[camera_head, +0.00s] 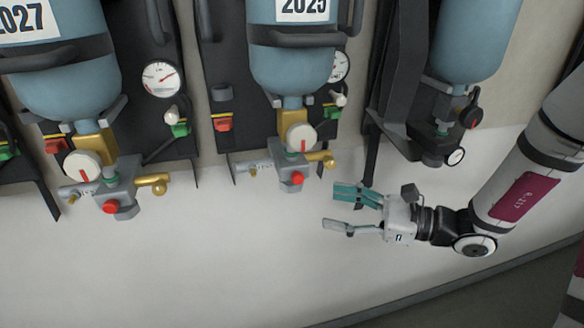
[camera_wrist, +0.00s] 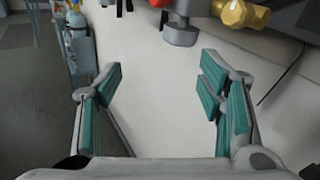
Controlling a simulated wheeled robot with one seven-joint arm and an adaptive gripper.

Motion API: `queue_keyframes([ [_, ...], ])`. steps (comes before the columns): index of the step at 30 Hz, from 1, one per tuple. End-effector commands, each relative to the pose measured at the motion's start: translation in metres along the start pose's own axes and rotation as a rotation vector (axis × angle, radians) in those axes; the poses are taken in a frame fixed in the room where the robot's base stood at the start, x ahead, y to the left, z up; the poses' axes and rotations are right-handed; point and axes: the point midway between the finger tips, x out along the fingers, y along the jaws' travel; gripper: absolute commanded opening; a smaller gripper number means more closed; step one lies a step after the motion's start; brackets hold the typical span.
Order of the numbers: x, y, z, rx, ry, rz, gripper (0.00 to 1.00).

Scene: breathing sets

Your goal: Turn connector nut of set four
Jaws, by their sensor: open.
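Several breathing sets with blue cylinders hang on the wall; I cannot tell which one is set four. The middle set (camera_head: 292,62) has a grey valve block with a brass fitting (camera_head: 322,158) on its right side and a red button below. The left set (camera_head: 62,85) has a similar brass fitting (camera_head: 152,183). My gripper (camera_head: 338,208) is open and empty, below and to the right of the middle set's valve, apart from it. In the wrist view, the open fingers (camera_wrist: 160,82) have nothing between them; a brass nut (camera_wrist: 238,12) shows at the top right.
A third set (camera_head: 470,45) hangs on a dark backplate at the right, above my arm. Round gauges (camera_head: 161,78) and dark backplates stand out from the wall. Grey floor (camera_wrist: 30,100) shows left in the wrist view.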

Motion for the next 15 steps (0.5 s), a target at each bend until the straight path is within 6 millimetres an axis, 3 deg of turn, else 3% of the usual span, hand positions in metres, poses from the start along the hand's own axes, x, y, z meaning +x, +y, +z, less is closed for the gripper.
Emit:
queue_keyframes([
  [1,-0.009,0.004,0.011,0.036,-0.011,-0.041,0.62],
  [8,-0.025,-0.002,0.013,0.124,-0.038,-0.159,0.62],
  [15,-0.013,-0.006,0.011,0.135,-0.041,-0.172,0.62],
])
